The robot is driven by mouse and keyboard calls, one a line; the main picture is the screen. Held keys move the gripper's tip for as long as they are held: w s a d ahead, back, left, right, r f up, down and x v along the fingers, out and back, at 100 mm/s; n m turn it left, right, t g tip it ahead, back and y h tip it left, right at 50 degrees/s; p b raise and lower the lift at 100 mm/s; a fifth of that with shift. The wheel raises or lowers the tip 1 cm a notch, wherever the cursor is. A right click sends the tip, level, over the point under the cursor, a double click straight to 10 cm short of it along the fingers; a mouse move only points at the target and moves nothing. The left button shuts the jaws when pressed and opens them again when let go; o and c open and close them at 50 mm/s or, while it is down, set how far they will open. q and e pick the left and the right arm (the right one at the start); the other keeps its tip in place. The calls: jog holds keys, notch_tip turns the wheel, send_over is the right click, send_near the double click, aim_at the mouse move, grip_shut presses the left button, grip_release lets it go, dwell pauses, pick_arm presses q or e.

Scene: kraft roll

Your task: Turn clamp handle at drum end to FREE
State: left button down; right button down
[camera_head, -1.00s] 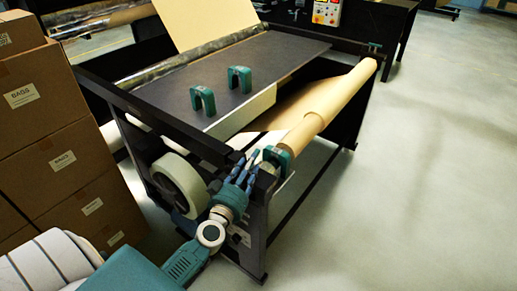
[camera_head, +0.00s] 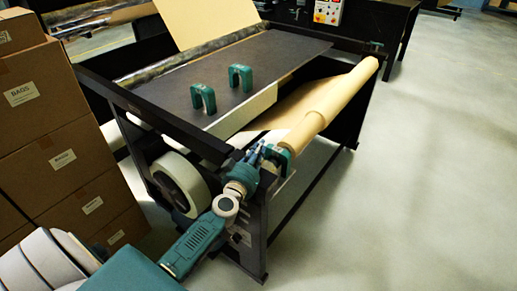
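The kraft paper roll (camera_head: 330,108) lies along the right side of the dark machine frame. A teal clamp-like bracket (camera_head: 284,161) sits at its near end. My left gripper (camera_head: 262,154) is at the near corner of the frame, beside this bracket, with its fingers pointing towards the roll end. The fingers are small and partly hidden by the wrist, so I cannot tell whether they are open or touch anything. I cannot make out a clamp handle or a FREE mark; the gripper covers part of this corner. My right gripper is out of view.
A pale wheel-like disc (camera_head: 178,183) is on the near side of the frame, left of my forearm. Two teal arches (camera_head: 241,76) stand on the dark table top (camera_head: 180,90). Stacked cardboard boxes (camera_head: 60,120) stand at the left. The floor (camera_head: 430,180) at the right is clear.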

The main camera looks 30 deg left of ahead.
pick_arm(q)
jog(key=shift+m+h+b, duration=0.4)
jog(key=shift+h+b, duration=0.15)
jog(key=shift+h, duration=0.05)
jog(key=shift+w+d+m+h, duration=0.1)
jog(key=shift+d+m+h, duration=0.2)
jog(key=shift+h, duration=0.2)
jog(key=c, duration=1.7)
grip_release()
jog(key=shift+s+r, duration=0.1)
jog(key=shift+s, duration=0.15)
jog(key=s, duration=0.8)
jog(key=s+d, duration=0.1)
jog(key=s, duration=0.3)
